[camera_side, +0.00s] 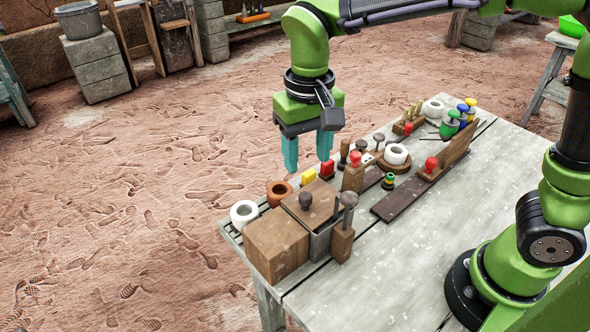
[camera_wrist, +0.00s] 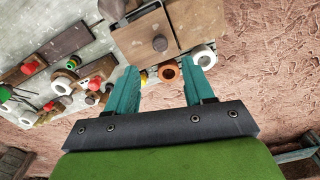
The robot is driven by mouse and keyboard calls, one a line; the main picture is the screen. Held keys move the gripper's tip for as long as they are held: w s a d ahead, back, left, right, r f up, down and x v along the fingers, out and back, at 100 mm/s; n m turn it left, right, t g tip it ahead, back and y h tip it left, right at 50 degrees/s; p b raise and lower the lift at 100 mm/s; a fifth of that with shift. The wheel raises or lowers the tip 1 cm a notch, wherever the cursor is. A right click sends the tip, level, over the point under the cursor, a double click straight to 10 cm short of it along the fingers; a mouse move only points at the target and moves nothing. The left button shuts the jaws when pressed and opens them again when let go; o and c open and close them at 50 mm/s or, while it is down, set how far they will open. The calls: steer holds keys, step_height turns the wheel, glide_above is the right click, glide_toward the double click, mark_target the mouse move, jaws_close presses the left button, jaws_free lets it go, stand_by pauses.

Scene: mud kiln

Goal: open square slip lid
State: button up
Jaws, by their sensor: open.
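The square slip lid (camera_side: 320,208) is brown with a dark round knob (camera_side: 305,200) and lies on a grey square box (camera_side: 320,242) at the near left end of the table. In the wrist view the lid (camera_wrist: 138,40) is past my fingertips, with its knob (camera_wrist: 160,43) between their lines. My gripper (camera_side: 307,163) has two teal fingers, apart and empty, pointing down above and behind the box. The fingers also show in the wrist view (camera_wrist: 160,78). The lid appears seated on the box.
A brown block (camera_side: 275,247) stands left of the box, and a wooden holder with a tool (camera_side: 342,240) right of it. A white ring (camera_side: 243,213) and an orange ring (camera_side: 279,192) lie behind. Yellow and red pieces stand nearby. The table's front right (camera_side: 420,270) is clear.

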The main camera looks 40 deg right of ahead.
mark_target(306, 195)
step_height(306, 195, down, 9)
steer(key=shift+r, duration=0.1)
stand_by(0.3)
jaws_close()
